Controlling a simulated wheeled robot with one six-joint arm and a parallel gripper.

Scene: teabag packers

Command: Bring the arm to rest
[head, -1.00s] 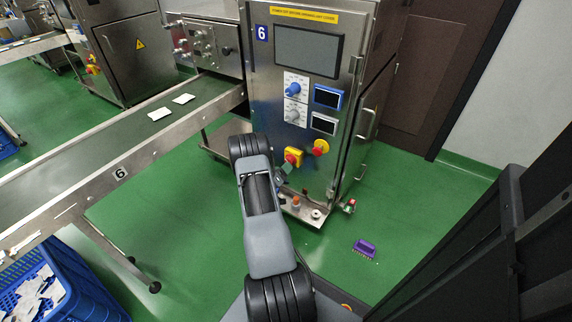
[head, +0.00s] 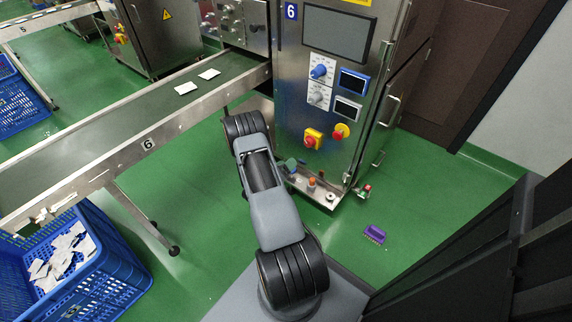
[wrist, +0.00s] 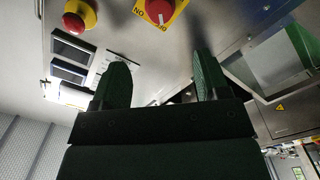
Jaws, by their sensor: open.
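My arm (head: 272,215) reaches forward from my base toward the steel machine marked 6 (head: 330,110). In the head view my gripper is mostly hidden behind the arm. In the wrist view my gripper (wrist: 163,85) shows two dark green fingers, spread apart with nothing between them. The machine's red emergency button (wrist: 80,15) and the red and yellow rotary switch (wrist: 160,10) lie beyond the fingers in that view. I cannot tell the exact gap to the panel.
A conveyor (head: 120,130) with two white packets (head: 198,81) runs at left. A blue crate (head: 105,270) holding white packets stands at lower left. A purple brush-like item (head: 374,234) lies on the green floor (head: 400,200). A small ledge with fittings (head: 318,188) juts from the machine's foot.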

